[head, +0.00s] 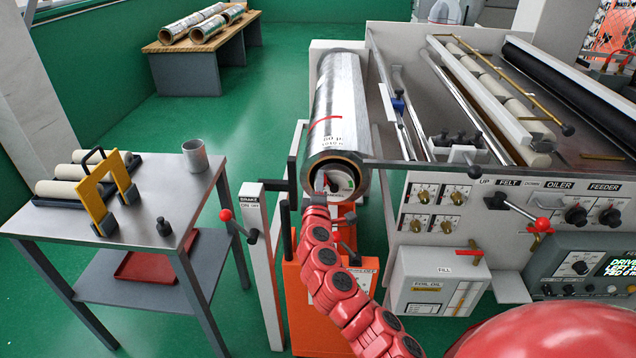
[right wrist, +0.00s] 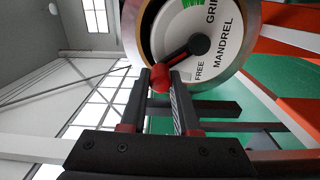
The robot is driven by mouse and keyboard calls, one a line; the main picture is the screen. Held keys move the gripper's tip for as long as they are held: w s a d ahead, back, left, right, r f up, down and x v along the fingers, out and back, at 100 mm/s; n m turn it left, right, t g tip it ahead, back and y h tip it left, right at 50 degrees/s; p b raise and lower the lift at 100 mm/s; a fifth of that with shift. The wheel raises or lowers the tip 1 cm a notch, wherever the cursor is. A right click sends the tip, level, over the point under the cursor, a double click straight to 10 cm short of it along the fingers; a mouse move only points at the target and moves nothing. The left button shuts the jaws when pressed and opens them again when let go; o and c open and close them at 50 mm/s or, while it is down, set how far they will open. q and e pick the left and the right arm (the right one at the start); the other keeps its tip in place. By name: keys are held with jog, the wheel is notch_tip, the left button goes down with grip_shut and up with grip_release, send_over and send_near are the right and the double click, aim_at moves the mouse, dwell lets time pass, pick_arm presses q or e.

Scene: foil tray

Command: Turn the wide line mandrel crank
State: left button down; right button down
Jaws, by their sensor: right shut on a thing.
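The disc sits in the near end of a silver foil roll (head: 338,95). My right gripper (right wrist: 160,84) is shut on the red knob, one finger on each side. In the head view my right gripper (head: 318,192) reaches the roll's end and hides most of the crank. My left gripper is not in view.
Right of the roll stands a grey machine (head: 420,190) with knobs and levers. A red-knobbed brake lever (head: 228,216) is on a white post left of my arm. A steel side table (head: 60,216) holds rollers, a yellow frame and a cup (head: 195,157). Green floor lies open behind.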

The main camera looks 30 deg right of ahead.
jog(key=shift+w+a+f+n, duration=0.1)
jog(key=shift+a+f+n, duration=0.1)
jog(key=shift+f+n, duration=0.3)
jog(key=shift+w+a+f+n+p, duration=0.15)
jog(key=shift+f+n, duration=0.3)
jog(key=shift+n, duration=0.65)
jog(key=shift+w+a+f+n+p, duration=0.15)
jog(key=shift+f+n, duration=0.3)
jog(key=shift+n, duration=0.65)
jog(key=shift+w+a+f+n, duration=0.15)
jog(key=shift+f+n, duration=0.3)
jog(key=shift+n, duration=0.65)
jog(key=shift+s+n, duration=0.1)
jog(key=shift+n, duration=0.2)
jog(key=shift+d, duration=0.1)
jog(key=c, duration=1.1)
grip_release()
jog(key=o, duration=0.4)
jog(key=shift+s+d, duration=0.1)
jog(key=shift+o, duration=0.2)
jog(key=shift+a, duration=0.25)
